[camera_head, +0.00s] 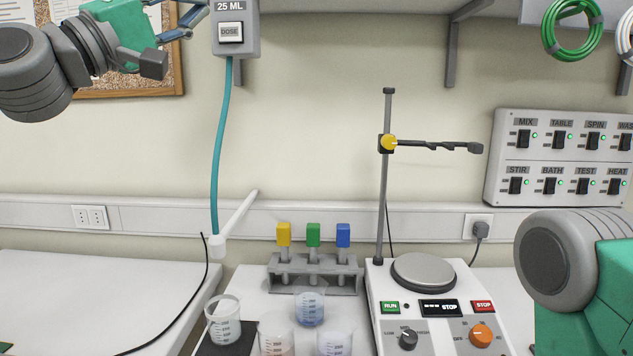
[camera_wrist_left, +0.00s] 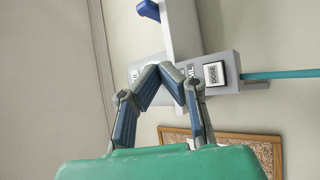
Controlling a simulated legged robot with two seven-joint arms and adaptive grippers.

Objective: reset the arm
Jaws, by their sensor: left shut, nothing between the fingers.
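My left gripper (camera_head: 190,20) is at the top left of the head view, just left of the grey dose dispenser (camera_head: 235,32) on the wall. Its blue-grey fingers also show in the left wrist view (camera_wrist_left: 166,70), where their tips meet with nothing between them. In that view the dispenser (camera_wrist_left: 222,72) lies close behind and right of the fingertips. I cannot tell whether they touch it. My right arm shows at the lower right of the head view, and its gripper is out of the picture.
A teal hose (camera_head: 221,140) hangs from the dispenser to a white nozzle. Below are several beakers (camera_head: 226,320), a grey rack (camera_head: 313,275) with three coloured-top items, and a hotplate (camera_head: 424,272) with a stand. A switch panel (camera_head: 560,158) is on the right wall. The left table (camera_head: 90,300) is mostly clear.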

